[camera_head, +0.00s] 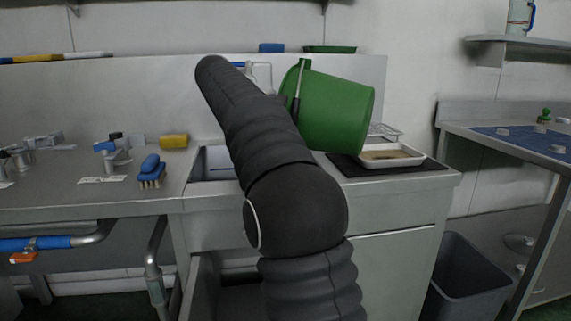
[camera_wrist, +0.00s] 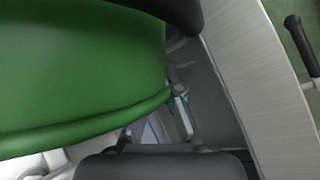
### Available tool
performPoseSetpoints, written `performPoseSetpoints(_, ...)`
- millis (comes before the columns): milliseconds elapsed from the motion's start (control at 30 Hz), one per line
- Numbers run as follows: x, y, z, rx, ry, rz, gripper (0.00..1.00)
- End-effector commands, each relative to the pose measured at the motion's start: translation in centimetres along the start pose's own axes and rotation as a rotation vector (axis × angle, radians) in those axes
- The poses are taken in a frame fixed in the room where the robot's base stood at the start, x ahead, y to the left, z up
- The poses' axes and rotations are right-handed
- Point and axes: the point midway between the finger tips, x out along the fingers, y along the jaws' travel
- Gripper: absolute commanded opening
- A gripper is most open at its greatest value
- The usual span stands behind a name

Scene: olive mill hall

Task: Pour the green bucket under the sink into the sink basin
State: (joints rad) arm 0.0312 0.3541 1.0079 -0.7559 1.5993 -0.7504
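The green bucket (camera_head: 338,112) is up in the air above the right part of the sink counter, tipped on its side with its rim to the left, towards the basin. Its inside is hidden, and no liquid shows. The sink basin (camera_head: 212,165) lies left of it, partly hidden behind my arm. My gripper (camera_wrist: 168,88) is mostly hidden behind my arm in the head view; its dark parts border the bucket in the wrist view. The bucket (camera_wrist: 75,80) fills the upper left there. The bucket hangs from my gripper, though the fingers' contact is hidden.
A white tray (camera_head: 392,159) on a dark mat lies right of the basin, below the bucket. A blue brush (camera_head: 151,171), a yellow sponge (camera_head: 174,141) and taps (camera_head: 115,150) stand on the left counter. A grey bin (camera_head: 466,278) stands on the floor at right.

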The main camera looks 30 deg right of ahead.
Motion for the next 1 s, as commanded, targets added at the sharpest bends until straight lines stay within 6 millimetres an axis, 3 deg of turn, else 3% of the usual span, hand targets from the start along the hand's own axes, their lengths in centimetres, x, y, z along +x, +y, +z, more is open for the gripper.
performPoseSetpoints(1000,0.43,-0.39,-0.26,-0.02,-0.029,0.006,0.0)
